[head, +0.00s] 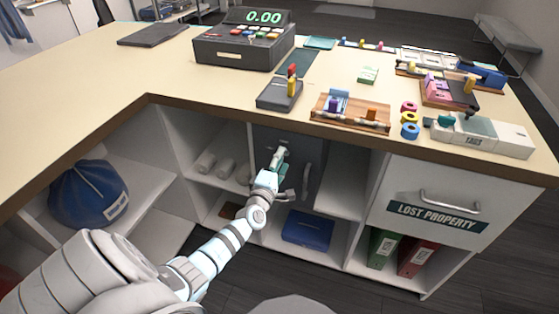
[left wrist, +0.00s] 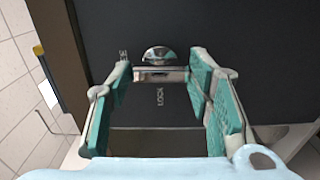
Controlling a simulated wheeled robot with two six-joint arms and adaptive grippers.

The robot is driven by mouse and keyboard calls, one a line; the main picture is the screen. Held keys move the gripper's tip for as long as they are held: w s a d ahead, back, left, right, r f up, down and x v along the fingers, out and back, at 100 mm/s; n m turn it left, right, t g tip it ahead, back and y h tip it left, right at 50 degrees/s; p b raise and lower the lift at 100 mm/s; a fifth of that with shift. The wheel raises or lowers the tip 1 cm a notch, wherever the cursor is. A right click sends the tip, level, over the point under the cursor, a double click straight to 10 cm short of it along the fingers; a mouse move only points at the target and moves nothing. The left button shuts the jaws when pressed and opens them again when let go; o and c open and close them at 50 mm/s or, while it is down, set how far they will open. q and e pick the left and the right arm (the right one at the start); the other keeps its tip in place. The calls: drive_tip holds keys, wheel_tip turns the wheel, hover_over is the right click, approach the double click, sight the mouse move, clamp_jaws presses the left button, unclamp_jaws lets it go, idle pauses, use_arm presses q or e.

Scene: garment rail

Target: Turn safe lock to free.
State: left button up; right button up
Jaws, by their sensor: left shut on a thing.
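The dark safe (head: 318,160) is built in under the counter, with a curved metal handle on its door. My left gripper (head: 279,155) reaches in to the safe's front and hides the lock there. In the left wrist view the safe lock (left wrist: 158,56) is a shiny metal knob with a flat bar, on the dark door (left wrist: 262,60). The teal fingers of my left gripper (left wrist: 160,74) stand at both sides of the bar, shut on it. A white LOCK label shows between the fingers, and another label, partly hidden, is beside the left finger. My right gripper is not in view.
White shelves with rolled items (head: 206,162) lie left of the safe, and a blue box (head: 307,228) sits below it. A lost property drawer (head: 436,200) is at the right. The counter (head: 150,75) overhangs the safe and carries a cash register (head: 243,47).

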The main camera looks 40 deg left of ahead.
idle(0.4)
use_arm(q)
drive_tip(key=o, duration=1.1)
drive_tip(key=shift+o, duration=0.2)
drive_tip(key=v, duration=1.2)
drive_tip(key=shift+d, duration=0.15)
